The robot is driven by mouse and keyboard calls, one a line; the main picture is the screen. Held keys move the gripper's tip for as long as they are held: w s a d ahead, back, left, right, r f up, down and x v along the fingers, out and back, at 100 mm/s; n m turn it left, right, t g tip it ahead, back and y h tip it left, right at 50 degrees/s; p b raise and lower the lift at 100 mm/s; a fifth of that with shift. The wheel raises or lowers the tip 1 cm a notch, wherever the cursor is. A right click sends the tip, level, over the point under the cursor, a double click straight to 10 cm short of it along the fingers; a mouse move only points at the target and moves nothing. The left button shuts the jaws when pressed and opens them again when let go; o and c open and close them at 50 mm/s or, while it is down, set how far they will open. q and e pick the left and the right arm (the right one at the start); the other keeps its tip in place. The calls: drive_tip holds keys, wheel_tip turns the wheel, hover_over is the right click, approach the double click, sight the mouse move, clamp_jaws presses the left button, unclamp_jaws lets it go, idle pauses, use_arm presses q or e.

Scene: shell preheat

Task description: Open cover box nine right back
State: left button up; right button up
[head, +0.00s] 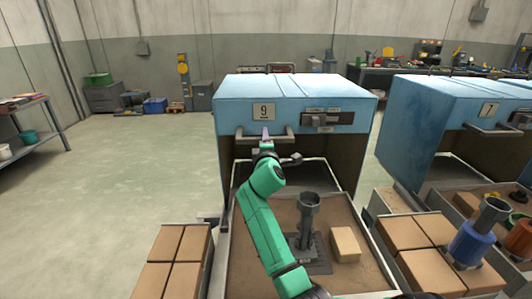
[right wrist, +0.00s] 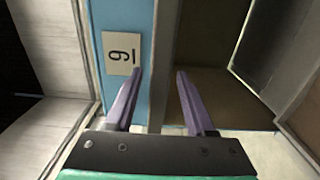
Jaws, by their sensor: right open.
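Box nine has a blue cover (head: 300,86) with a "9" plate (head: 264,112) on its front; the plate also shows in the right wrist view (right wrist: 122,53). A pale bar handle (head: 284,134) runs along the cover's lower front edge. Below it the box's front is open. My green right arm reaches up to the handle. My right gripper (head: 266,134) is at the handle's middle, beneath the plate. My left gripper is out of view.
A dark metal stand (head: 307,225) and a tan block (head: 345,243) are on the tray below the opening. Cartons (head: 168,273) stand at the left. Another blue box (head: 455,110), marked 7, stands at the right. The floor left of box nine is clear.

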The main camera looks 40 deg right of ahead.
drive_tip(key=v, duration=1.1)
drive_tip(key=shift+b, duration=0.45)
drive_tip(key=shift+f, duration=0.1)
